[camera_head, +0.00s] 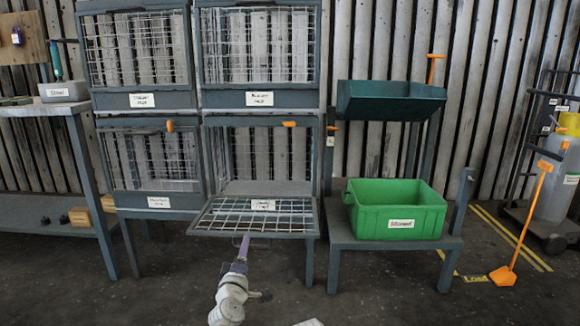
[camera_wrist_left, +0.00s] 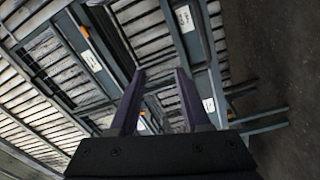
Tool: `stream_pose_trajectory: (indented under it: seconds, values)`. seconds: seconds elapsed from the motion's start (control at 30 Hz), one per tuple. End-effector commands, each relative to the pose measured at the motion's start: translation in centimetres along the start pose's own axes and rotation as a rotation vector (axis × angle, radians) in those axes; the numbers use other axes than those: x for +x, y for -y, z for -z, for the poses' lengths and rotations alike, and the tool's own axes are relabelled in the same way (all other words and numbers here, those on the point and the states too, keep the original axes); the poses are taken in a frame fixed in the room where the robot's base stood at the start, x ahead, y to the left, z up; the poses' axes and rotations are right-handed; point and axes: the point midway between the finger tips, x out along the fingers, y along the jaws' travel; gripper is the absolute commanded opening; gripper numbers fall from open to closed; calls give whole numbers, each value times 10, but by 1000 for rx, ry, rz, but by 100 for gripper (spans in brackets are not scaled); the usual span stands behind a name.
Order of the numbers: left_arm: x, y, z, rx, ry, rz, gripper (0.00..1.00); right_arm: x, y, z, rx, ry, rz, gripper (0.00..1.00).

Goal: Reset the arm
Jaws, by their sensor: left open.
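My left arm (camera_head: 232,292) reaches up from the bottom of the head view. Its purple-fingered gripper (camera_head: 244,246) is just in front of the lowered mesh door (camera_head: 225,217) of the lower middle cage. Whether it touches the door is unclear. In the left wrist view, the two purple fingers of the left gripper (camera_wrist_left: 158,92) are spread apart with nothing between them. The labelled cage frames show beyond them, tilted in that view. The right gripper is not in the head view; only a small pale piece shows at the bottom edge.
A green bin (camera_head: 397,222) stands on a low bench (camera_head: 390,243) at the right, under a dark tilted tray (camera_head: 390,112). A grey worktable (camera_head: 60,108) is at the left. An orange shovel (camera_head: 503,276) and a cylinder cart stand far right. The front floor is clear.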

Motion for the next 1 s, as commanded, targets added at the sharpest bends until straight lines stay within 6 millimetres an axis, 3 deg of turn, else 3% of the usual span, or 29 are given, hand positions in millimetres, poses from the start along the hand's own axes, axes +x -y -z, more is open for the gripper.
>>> stream_pose_trajectory:
  seconds: [0.17, 0.3, 0.4, 0.6, 0.8, 0.9, 1.0]
  values:
    - [-10, 28, -43, 217, 240, 95, 47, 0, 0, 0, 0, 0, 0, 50]
    - [-38, 76, -77, 452, 504, 239, 47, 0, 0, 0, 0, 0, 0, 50]
    - [-70, 117, -88, 611, 694, 370, 47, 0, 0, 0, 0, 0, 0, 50]
    - [-140, 181, -76, 833, 1001, 637, 47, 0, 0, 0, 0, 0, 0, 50]
    - [-199, 212, -48, 942, 1212, 866, 47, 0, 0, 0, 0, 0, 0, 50]
    - [-227, 220, -32, 972, 1299, 975, 47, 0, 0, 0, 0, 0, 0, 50]
    - [-231, 191, -34, 999, 1331, 973, 47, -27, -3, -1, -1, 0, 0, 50]
